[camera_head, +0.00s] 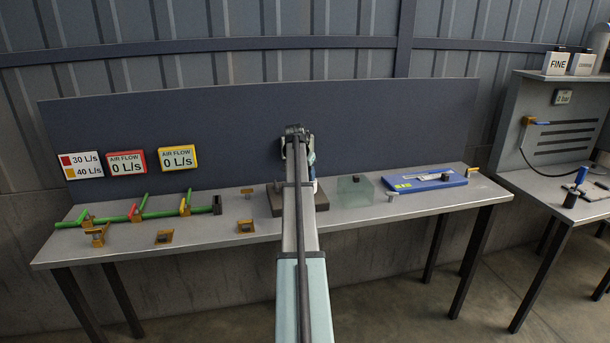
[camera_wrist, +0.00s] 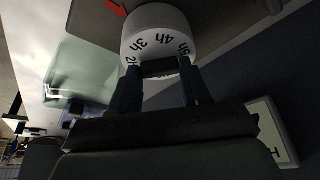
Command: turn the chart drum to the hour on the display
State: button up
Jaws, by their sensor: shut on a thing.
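The chart drum (camera_wrist: 150,32) is white with black hour marks; 3h and 4h face the wrist camera, with marks that look like 2h and 5h at the sides. A red pointer (camera_wrist: 115,7) is beside its rim. My gripper (camera_wrist: 162,72) is shut on the drum, its two dark fingers on either side of a dark block at the drum's near edge. A pale framed panel (camera_wrist: 272,140), maybe the display, is cut off at the right; its reading cannot be told. In the head view my arm hides most of the drum, above a dark base (camera_head: 275,200).
A clear greenish box (camera_head: 355,192) stands just right of the drum, also in the wrist view (camera_wrist: 85,75). A blue tray (camera_head: 425,181) lies farther right. Green pipes with valves (camera_head: 140,212) and brass brackets (camera_head: 165,237) are on the left. A dark back panel (camera_head: 390,130) rises behind.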

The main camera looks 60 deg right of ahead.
jog(key=shift+n+t, duration=0.3)
jog(key=shift+n, duration=0.5)
jog(key=o, duration=1.1)
jog(key=shift+c, duration=0.2)
jog(key=v, duration=1.4)
jog(key=shift+s+d, duration=0.15)
jog(key=shift+d, duration=0.05)
